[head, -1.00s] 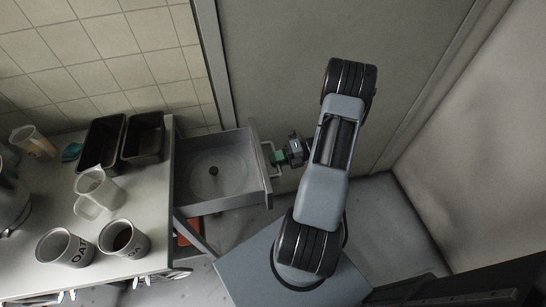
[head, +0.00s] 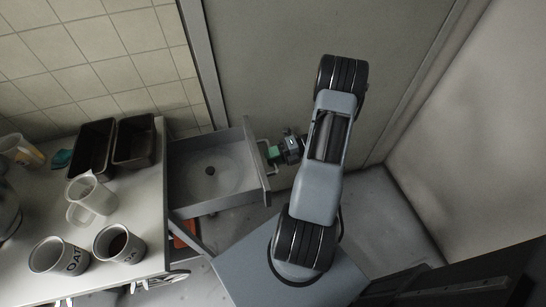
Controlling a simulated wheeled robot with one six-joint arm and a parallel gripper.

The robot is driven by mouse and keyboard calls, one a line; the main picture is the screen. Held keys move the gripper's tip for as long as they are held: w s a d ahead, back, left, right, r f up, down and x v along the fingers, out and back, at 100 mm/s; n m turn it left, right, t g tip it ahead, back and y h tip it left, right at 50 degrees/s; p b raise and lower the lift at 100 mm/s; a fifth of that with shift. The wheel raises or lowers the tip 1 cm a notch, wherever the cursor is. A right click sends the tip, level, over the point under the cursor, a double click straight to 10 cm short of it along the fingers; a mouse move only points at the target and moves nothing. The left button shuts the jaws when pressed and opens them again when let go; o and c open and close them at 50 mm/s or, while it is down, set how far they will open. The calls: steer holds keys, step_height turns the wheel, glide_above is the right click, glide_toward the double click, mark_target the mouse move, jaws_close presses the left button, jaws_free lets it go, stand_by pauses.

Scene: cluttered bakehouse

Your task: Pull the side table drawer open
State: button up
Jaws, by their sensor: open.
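The side table drawer (head: 212,208) is grey and stands pulled out from the right side of the table (head: 140,190). Its inside shows a small dark round spot and looks otherwise empty. A pale handle (head: 268,170) is on the drawer's right-hand front. My gripper (head: 275,152), with greenish fingertips, is at the handle. Its jaws are open, and whether they touch the handle is too small to tell. My arm reaches to it from the right.
On the table stand two dark loaf tins (head: 134,142), a clear jug (head: 90,203), an oat canister (head: 58,257) and a cup of dark contents (head: 119,245). An orange thing (head: 184,236) lies below the drawer. Bare floor (head: 385,215) shows at right.

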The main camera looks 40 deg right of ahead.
steer(key=v, duration=1.3)
steer(key=shift+d+b, duration=0.3)
steer(key=shift+d, duration=0.1)
steer(key=shift+s, duration=0.1)
